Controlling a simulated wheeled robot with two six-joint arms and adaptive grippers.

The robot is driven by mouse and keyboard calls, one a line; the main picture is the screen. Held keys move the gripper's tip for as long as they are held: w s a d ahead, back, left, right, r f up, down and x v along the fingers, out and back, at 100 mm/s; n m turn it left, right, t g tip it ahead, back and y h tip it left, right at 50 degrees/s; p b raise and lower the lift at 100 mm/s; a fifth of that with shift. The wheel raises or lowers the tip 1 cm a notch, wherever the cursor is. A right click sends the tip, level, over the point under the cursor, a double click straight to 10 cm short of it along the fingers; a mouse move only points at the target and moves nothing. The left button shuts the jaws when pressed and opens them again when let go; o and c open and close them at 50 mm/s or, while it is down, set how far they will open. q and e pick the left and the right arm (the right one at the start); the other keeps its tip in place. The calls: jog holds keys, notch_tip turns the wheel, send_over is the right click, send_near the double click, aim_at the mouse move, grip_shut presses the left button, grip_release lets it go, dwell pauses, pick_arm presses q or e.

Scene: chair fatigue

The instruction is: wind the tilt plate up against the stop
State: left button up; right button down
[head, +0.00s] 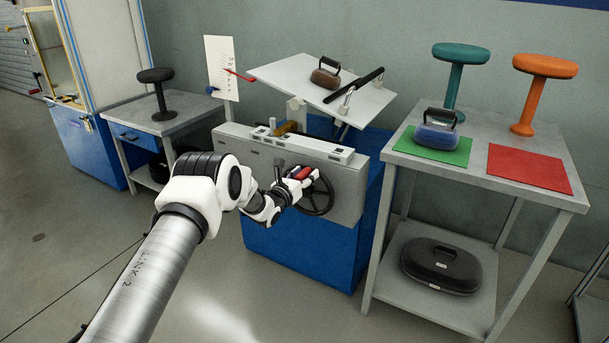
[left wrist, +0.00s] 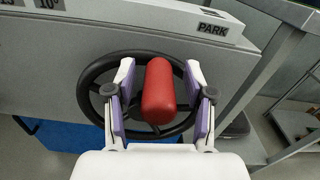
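The white tilt plate (head: 290,76) slopes down to the right above the grey test bench (head: 345,185). A brown handled weight (head: 326,76) and a black bar (head: 352,92) are on it. The black handwheel (head: 318,198) is on the bench front and also shows in the left wrist view (left wrist: 93,72). Its red grip (left wrist: 158,92) stands out toward me. My left gripper (head: 302,177) is at the wheel. In the left wrist view its open fingers (left wrist: 158,105) straddle the red grip, with a gap on each side. My right gripper is not in view.
A card with a red pointer (head: 238,75) stands left of the plate. A PARK label (left wrist: 213,30) is above the wheel. The right table (head: 480,170) holds a blue weight (head: 436,136) on a green mat, a red mat (head: 528,168) and two stools. Open floor lies in front.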

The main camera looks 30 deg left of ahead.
pick_arm(q)
jog(key=shift+s+a, duration=0.15)
jog(key=shift+s, duration=0.4)
jog(key=s, duration=0.6)
jog(key=shift+s, duration=0.25)
